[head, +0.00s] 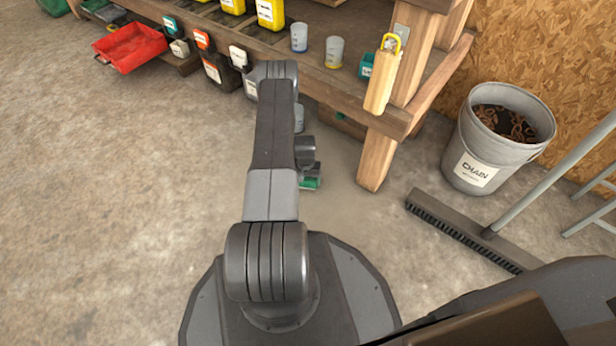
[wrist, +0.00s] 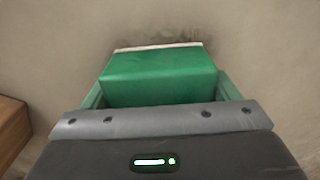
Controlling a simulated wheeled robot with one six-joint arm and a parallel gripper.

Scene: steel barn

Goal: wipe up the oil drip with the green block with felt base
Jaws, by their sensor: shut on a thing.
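The green block with felt base (wrist: 158,75) is between the fingers of my gripper (wrist: 160,90) in the wrist view. My gripper is shut on it. A pale felt edge shows along the block's far side. A faint dark smudge (wrist: 165,32), which looks like the oil drip, lies on the floor just beyond and around that edge; the block hides any part under it. In the head view the block (head: 310,184) shows as a small green patch low by the floor, partly hidden by my arm. I cannot tell from these views whether the felt touches the floor.
A wooden shelf bench (head: 330,75) with bottles and cups stands behind, its front leg (head: 376,160) right of my gripper. A grey chain bucket (head: 470,165) and a broom (head: 465,230) are further right. A red tray (head: 130,48) lies at left. The left floor is clear.

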